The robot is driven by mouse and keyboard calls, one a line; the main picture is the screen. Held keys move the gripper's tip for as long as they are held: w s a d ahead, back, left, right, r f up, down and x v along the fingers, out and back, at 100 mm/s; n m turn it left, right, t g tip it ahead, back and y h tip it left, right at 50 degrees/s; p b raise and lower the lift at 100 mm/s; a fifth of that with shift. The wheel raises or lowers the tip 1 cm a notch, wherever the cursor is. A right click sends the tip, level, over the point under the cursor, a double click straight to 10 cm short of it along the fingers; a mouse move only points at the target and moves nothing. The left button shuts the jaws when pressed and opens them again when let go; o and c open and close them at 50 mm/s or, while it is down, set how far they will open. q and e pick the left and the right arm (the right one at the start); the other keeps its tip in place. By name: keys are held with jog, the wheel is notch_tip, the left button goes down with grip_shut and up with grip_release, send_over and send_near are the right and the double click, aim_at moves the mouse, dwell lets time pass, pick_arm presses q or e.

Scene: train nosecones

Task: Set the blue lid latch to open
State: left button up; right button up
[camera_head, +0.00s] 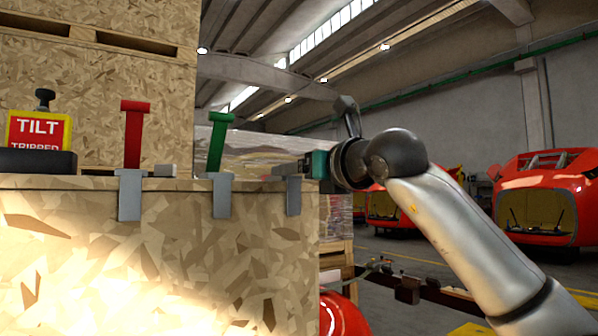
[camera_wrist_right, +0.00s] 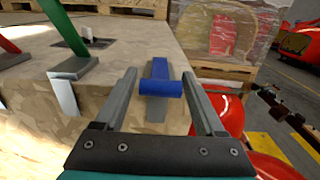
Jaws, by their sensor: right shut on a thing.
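The blue latch (camera_wrist_right: 161,88) shows in the right wrist view, its crossbar between the two fingers of my right gripper (camera_wrist_right: 160,82). My right gripper is shut on the crossbar, with a finger at each end. In the head view my right gripper (camera_head: 290,170) lies low and level at the crate's top right corner, pointing left. The blue handle is hidden there; only its grey bracket (camera_head: 293,196) shows on the crate's front edge. The handle seems to lie low rather than upright. My left gripper is not in view.
On the wooden crate (camera_head: 150,260), a red latch (camera_head: 133,135) stands upright and a green latch (camera_head: 218,143) leans slightly right. A TILT indicator (camera_head: 40,130) sits at the left. Red train nosecones (camera_head: 545,200) stand beyond the open floor at right.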

grip_shut()
jog(key=shift+r, duration=0.15)
